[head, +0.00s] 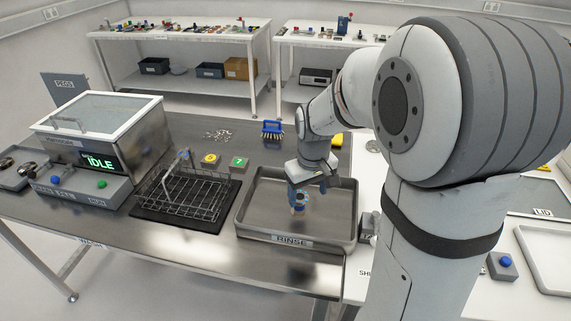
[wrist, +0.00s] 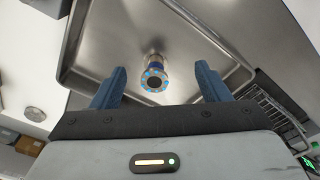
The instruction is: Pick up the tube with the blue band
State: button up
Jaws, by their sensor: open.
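A short metal tube (wrist: 154,68) with a blue band and a bolted flange end stands in the rinse tray (head: 258,222), seen nearly end-on in the wrist view. The tube (head: 299,201) also shows in the head view, below my gripper and partly covered by it. My gripper (wrist: 161,70) is open and empty, pointing down over the tray. In the wrist view its two blue fingertips lie to either side of the tube, with a gap on each side; the right gap is wider. I cannot tell the exact height of the fingertips above the tube.
The tray's raised walls surround the tube. Left of the tray are a wire basket (head: 178,205) on a black mat, yellow and green buttons, and a lidded machine (head: 100,128) reading IDLE. A blue brush (head: 272,129) lies behind. The steel table front is clear.

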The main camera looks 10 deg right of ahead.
aim_at(300, 199)
jog(key=shift+n+g, duration=0.5)
jog(key=shift+n, duration=0.3)
jog(key=w+f+p, duration=0.1)
jog(key=w, duration=0.1)
jog(key=w+f, duration=0.2)
jog(key=w+f+p, duration=0.1)
jog(key=w, duration=0.2)
jog(key=shift+f+p, duration=0.3)
jog(key=shift+p, duration=0.05)
jog(key=shift+w+f, duration=0.15)
jog(key=shift+f, duration=0.15)
jog(key=shift+a+f+p, duration=0.15)
jog(key=shift+f+p, duration=1.05)
jog(key=shift+f, duration=2.6)
jog(key=c, duration=1.3)
jog(key=shift+o, duration=0.2)
